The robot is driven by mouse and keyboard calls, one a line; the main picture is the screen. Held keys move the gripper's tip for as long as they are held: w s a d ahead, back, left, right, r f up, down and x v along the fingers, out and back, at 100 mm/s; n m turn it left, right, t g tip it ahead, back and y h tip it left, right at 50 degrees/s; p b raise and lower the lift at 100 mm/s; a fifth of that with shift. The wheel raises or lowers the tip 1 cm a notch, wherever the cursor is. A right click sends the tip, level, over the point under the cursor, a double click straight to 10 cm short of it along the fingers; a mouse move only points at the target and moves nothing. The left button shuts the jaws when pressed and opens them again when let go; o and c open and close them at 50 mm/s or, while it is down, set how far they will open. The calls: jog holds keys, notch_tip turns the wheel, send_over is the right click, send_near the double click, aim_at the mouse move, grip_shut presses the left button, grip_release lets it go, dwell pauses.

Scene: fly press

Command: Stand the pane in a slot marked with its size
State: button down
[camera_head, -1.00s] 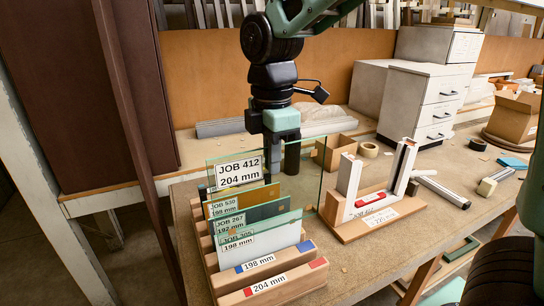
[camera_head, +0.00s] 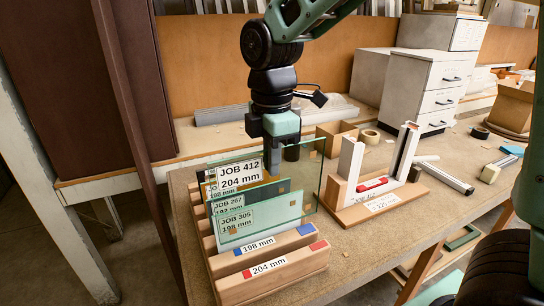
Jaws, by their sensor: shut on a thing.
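My gripper (camera_head: 273,170) points down and is shut on the upper part of a clear glass pane (camera_head: 309,170). The pane is upright, with a white label (camera_head: 240,175) reading JOB 412, 204 mm. It is at the back part of a wooden slotted rack (camera_head: 316,262); its lower edge is hidden, so I cannot tell whether it is in a slot. Panes labelled JOB 267 (camera_head: 230,201) and JOB 305 (camera_head: 237,223) stand in front of it. The front rails read 198 mm with blue marks (camera_head: 258,246) and 204 mm with red marks (camera_head: 268,266).
A wooden stand (camera_head: 357,213) with white uprights and a red-and-white tool is close to the pane's right edge. The bench's front right is fairly clear.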

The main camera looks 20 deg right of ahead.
aim_at(272, 225)
jog(key=shift+f+b, duration=5.5)
jog(key=shift+f, duration=3.25)
jog(key=c, duration=1.5)
grip_release()
jog(key=shift+r, duration=0.1)
notch_tip(272, 225, up, 17)
jog(key=shift+r+b, duration=0.15)
jog(key=shift+b, duration=0.3)
jog(key=s+a+f+m, duration=0.2)
jog(key=s+f+m, duration=0.1)
jog(key=s+f, duration=0.3)
jog(key=s+a+f+m, duration=0.2)
jog(key=s+f+m, duration=0.2)
jog(key=s+f, duration=0.2)
jog(key=s+a+f+m, duration=0.2)
jog(key=s+f+m, duration=0.1)
jog(key=s+f, duration=0.3)
jog(key=shift+s+a+f+y, duration=0.15)
jog(key=shift+s+y, duration=0.15)
jog(key=shift+s, duration=0.75)
